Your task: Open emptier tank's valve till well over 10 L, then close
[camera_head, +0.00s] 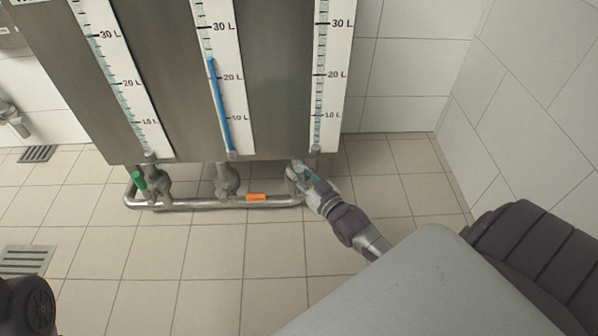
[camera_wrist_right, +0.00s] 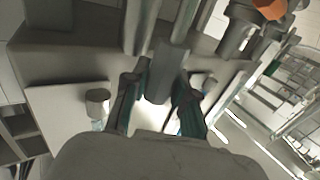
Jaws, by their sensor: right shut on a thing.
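The grey tank unit (camera_head: 275,70) has three gauges. The middle gauge (camera_head: 228,85) has a blue column reaching a little above 20 L. The right gauge (camera_head: 330,70) and left gauge (camera_head: 108,65) show no clear blue column. Below are the left valve (camera_head: 155,185) with a green handle (camera_head: 138,180), the middle valve (camera_head: 227,180), and an orange handle (camera_head: 256,197) lying level near it. My right gripper (camera_head: 303,176) is at the right valve, shut on a grey handle-like part (camera_wrist_right: 166,75), which shows between the fingers in the wrist view. Its turn is hard to tell. My left gripper is out of view.
A metal pipe (camera_head: 195,203) runs under the valves. A floor drain (camera_head: 25,260) lies at the left, another (camera_head: 37,153) further back. The tiled floor (camera_head: 150,285) in front is clear. A white tiled wall (camera_head: 535,110) stands at the right.

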